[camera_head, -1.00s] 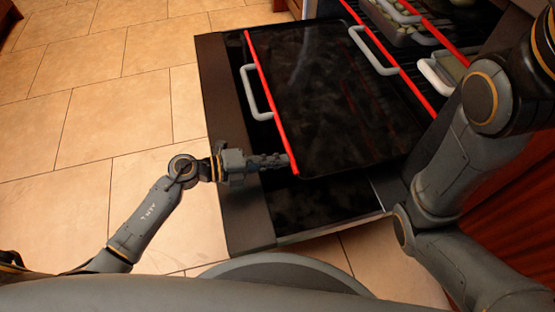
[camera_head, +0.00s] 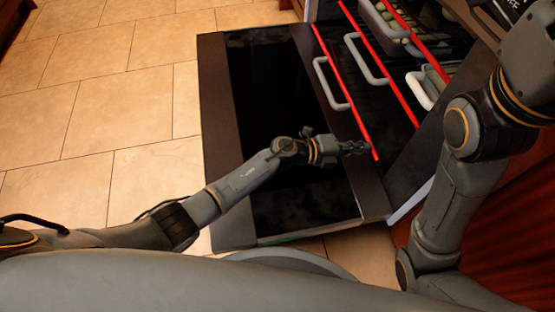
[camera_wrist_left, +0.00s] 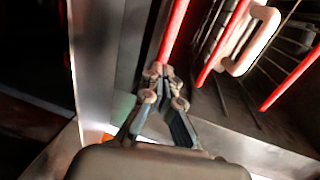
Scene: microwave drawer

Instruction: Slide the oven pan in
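The oven pan (camera_head: 347,90) is dark with a red front edge and a white handle (camera_head: 325,84). Most of it lies inside the oven, with its red edge near the oven mouth. My left gripper (camera_head: 362,148) is at the near end of the red edge, outside the handle. In the left wrist view, its fingertips (camera_wrist_left: 162,75) are together against the end of the red edge (camera_wrist_left: 173,35); no part of the pan shows clearly between them. My right arm comes in at the right, but its gripper is out of view.
The open oven door (camera_head: 265,110) lies flat below the opening, its dark glass bare. Other red-edged racks (camera_head: 385,75) with white handles are deeper inside, one with a filled dish (camera_head: 388,22). Tiled floor (camera_head: 130,100) at left is clear.

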